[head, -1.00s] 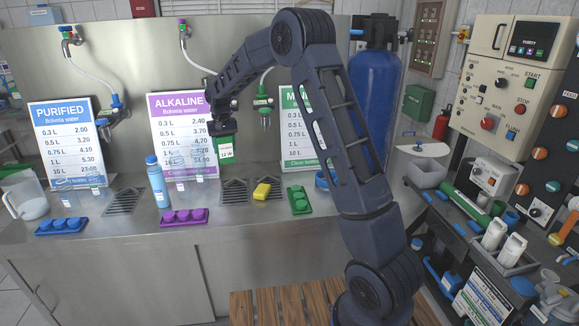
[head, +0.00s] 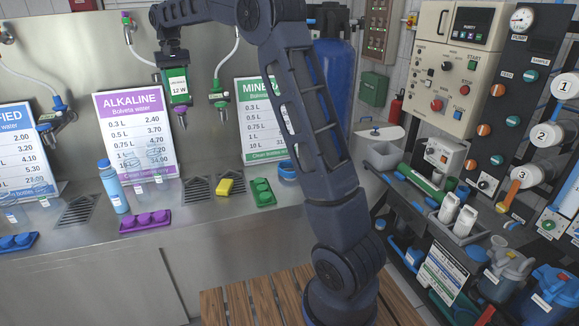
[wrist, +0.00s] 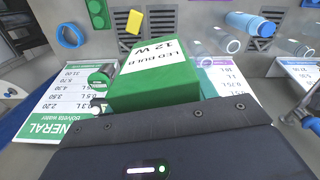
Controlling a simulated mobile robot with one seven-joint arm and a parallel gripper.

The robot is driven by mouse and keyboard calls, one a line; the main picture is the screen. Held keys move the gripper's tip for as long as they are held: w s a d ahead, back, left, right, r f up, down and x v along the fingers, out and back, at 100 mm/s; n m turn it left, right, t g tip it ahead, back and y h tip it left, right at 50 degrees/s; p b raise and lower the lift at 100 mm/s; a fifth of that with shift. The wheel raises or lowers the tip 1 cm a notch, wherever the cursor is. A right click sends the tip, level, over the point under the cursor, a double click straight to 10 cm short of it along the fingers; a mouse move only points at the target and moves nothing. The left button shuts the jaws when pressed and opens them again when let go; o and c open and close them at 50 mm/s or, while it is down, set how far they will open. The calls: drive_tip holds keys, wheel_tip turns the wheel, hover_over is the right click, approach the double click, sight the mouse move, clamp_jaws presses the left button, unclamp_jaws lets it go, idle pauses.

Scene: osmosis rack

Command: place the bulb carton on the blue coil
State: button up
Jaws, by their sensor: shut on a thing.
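The bulb carton (head: 178,97) is a green box with a white "12 W" label. My gripper (head: 174,62) is shut on its top end, and it hangs upright in the air in front of the wall, between the purple and green price signs. In the wrist view the carton (wrist: 155,93) fills the middle, with "LED BULB 12 W" readable. The blue coil (head: 288,176) lies on the steel counter to the right and below the carton, partly hidden behind my arm. In the wrist view the coil (wrist: 60,37) is a whole ring at the upper left, apart from the carton.
A green tray (head: 262,192) and a yellow sponge (head: 225,187) lie left of the coil. A blue bottle (head: 114,188) and a purple tray (head: 145,221) stand farther left. A green-tipped tap (head: 219,97) hangs just right of the carton. A blue tank (head: 332,75) stands behind my arm.

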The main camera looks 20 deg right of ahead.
drive_tip(key=w+d+m, duration=0.1)
drive_tip(key=w+d, duration=0.2)
drive_tip(key=d, duration=0.8)
drive_tip(key=w+d, duration=0.3)
drive_tip(key=d, duration=0.9)
drive_tip(key=m, duration=0.1)
hover_over(289, 164)
drive_tip(key=f, duration=3.8)
drive_tip(key=shift+s, duration=0.2)
drive_tip(key=shift+f, duration=0.15)
drive_tip(key=o, duration=1)
